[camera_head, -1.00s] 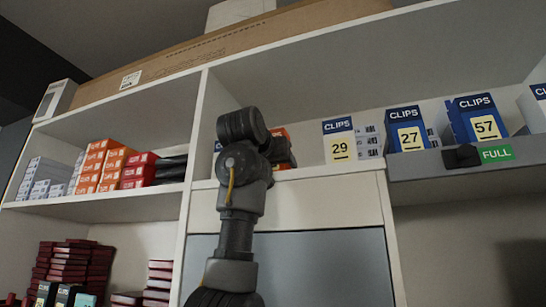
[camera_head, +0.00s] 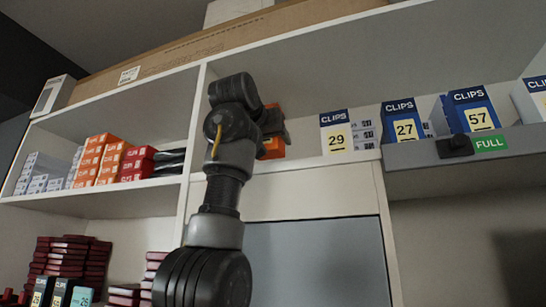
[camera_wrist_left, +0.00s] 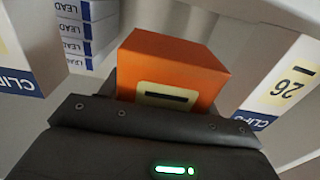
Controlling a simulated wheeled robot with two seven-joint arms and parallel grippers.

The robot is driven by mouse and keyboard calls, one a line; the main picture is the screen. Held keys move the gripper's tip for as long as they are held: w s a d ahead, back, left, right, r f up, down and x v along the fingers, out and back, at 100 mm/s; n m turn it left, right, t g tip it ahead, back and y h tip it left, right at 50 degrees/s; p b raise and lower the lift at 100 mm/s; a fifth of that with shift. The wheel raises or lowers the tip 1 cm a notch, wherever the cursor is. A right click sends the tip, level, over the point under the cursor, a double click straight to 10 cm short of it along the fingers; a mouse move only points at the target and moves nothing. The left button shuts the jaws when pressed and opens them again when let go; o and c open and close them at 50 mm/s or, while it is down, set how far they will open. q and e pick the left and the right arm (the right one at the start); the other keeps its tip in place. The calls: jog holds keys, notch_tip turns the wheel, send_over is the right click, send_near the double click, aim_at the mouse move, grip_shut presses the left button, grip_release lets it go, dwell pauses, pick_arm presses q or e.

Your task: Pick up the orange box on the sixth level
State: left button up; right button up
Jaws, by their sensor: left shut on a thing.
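My left gripper (camera_wrist_left: 155,115) is shut on an orange box (camera_wrist_left: 172,62), which fills the middle of the left wrist view. The box has a pale label with a dark slot on the side facing the camera. In the head view the orange box (camera_head: 273,148) shows only in part, behind my left gripper (camera_head: 272,122) and wrist. It is at the upper shelf, left of the box numbered 29; whether it touches the shelf is hidden. My right gripper is in neither view.
CLIPS boxes numbered 29 (camera_head: 337,133), 27 (camera_head: 404,122) and 57 (camera_head: 470,110) stand to the right. A grey ledge with a FULL tag (camera_head: 490,142) runs before some. More orange boxes (camera_head: 98,160) stand on the left shelf. A white divider (camera_head: 190,140) is close left.

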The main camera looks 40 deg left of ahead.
pick_arm(q)
jog(key=b+v, duration=0.5)
jog(key=v, duration=1)
